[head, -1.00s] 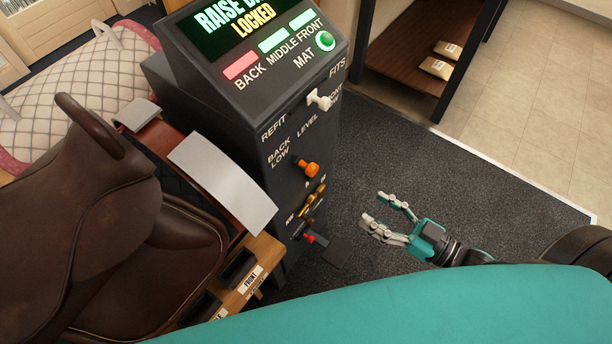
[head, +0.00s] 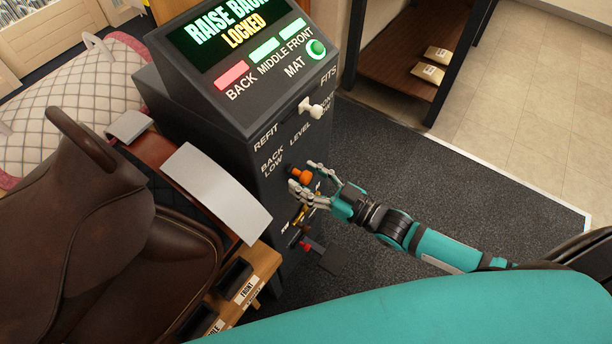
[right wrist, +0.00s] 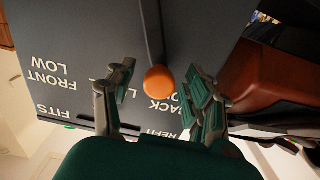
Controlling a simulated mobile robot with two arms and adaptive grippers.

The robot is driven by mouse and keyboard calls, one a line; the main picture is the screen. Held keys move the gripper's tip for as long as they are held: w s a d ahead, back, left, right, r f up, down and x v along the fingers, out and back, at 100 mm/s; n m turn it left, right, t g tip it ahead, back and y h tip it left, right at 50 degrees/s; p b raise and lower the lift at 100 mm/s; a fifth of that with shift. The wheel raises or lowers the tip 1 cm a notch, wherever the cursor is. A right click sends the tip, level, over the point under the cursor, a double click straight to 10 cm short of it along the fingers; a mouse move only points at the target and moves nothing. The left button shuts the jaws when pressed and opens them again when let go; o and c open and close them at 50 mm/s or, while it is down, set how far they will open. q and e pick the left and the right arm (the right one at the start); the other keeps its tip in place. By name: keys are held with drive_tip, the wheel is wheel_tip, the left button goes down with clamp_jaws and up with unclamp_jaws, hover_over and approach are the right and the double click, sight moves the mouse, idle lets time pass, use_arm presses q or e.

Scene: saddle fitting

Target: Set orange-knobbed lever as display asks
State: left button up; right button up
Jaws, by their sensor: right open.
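The orange-knobbed lever (head: 299,175) sticks out of the front of the dark console, beside the words BACK LOW and LEVEL. In the right wrist view its orange knob (right wrist: 159,82) sits between the spread fingers, with a dark shaft behind it. My right gripper (head: 311,179) is open around the knob; I cannot tell whether a finger touches it. It also shows in the right wrist view (right wrist: 160,108). The display (head: 232,30) reads RAISE BACK and LOCKED. Its BACK lamp (head: 231,75) is red; the MIDDLE and FRONT lamps are green. My left gripper is not in view.
A white lever (head: 311,109) is above the orange knob, between REFIT and FITS. Yellow and red-handled controls (head: 304,246) sit below. A brown saddle (head: 75,220) and a grey curved plate (head: 216,190) are at left. Dark floor mat (head: 400,150) is clear at right.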

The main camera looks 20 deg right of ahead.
drive_tip(key=shift+w+a, duration=0.15)
drive_tip(key=shift+w, duration=0.05)
clamp_jaws()
idle(0.3)
